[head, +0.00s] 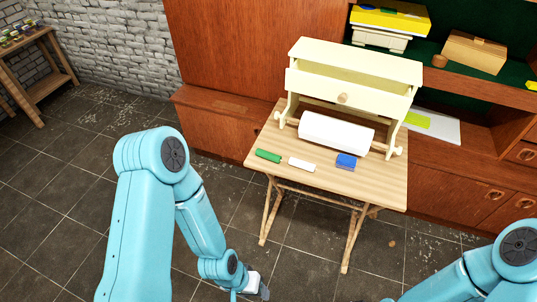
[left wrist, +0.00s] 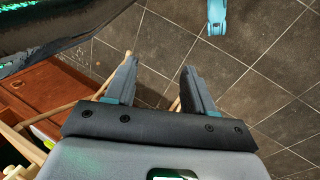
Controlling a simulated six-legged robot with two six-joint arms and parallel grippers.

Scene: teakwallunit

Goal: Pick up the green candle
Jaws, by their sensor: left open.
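The green candle (head: 268,155) lies on its side near the left front edge of the small wooden table (head: 376,187) in the head view. My left gripper (head: 264,293) is low at the bottom of that view, in front of and below the tabletop, well apart from the candle. In the left wrist view my left gripper (left wrist: 159,68) has its two fingers spread with nothing between them, over the tiled floor. The candle does not show in the left wrist view. My right arm comes in at the lower right of the head view, with its gripper out of frame.
A white candle-like piece (head: 301,164) and a blue block (head: 346,161) lie on the table's front strip. Behind them are a white roll (head: 336,132) and a cream drawer rack (head: 355,65). A teak wall unit (head: 225,50) stands behind. The floor in front is mostly clear.

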